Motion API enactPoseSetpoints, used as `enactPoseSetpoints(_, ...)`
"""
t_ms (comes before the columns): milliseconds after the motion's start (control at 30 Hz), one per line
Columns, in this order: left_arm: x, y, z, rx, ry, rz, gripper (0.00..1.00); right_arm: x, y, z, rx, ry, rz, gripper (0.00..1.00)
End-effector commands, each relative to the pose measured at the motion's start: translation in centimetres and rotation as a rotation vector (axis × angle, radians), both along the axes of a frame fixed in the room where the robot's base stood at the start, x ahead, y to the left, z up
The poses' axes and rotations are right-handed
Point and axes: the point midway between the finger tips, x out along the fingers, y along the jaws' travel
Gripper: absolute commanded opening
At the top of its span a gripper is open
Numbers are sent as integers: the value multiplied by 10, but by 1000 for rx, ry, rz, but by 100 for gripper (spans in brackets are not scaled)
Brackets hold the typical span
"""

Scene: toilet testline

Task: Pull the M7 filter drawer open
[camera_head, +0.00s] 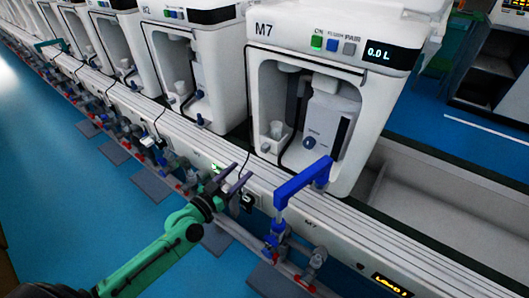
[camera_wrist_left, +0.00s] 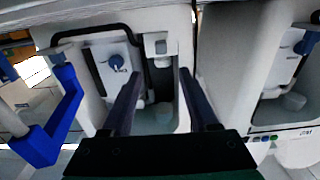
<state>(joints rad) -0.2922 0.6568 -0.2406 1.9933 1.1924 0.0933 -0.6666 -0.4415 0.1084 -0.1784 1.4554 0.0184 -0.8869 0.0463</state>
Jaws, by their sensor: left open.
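The M7 unit (camera_head: 264,48) is a white machine with an open front bay. Inside the bay a pale grey block (camera_head: 331,112), which looks like the filter drawer, carries a round dark blue knob (camera_head: 309,142). The block sits within the bay. My left gripper (camera_head: 241,171) is open and empty, in front of and below the bay, left of the knob and apart from it. In the left wrist view the bay appears upside down, with the knob (camera_wrist_left: 117,62) left of the space between my open fingers (camera_wrist_left: 156,72). My right gripper is not in view.
A blue bracket-shaped handle (camera_head: 303,182) stands on the rail in front of M7, right of my left gripper; it also shows in the left wrist view (camera_wrist_left: 62,118). A small white cup (camera_head: 276,129) is in the bay. Similar machines line up leftward. Blue floor (camera_head: 60,195) is open.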

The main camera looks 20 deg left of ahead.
Motion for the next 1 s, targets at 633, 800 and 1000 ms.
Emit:
enactPoseSetpoints(633, 106, -41, 0, 1, 2, 1, 60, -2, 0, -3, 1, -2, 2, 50)
enactPoseSetpoints(800, 105, -41, 0, 1, 2, 1, 45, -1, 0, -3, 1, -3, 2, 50)
enactPoseSetpoints(1000, 105, -41, 0, 1, 2, 1, 0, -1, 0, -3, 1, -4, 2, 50)
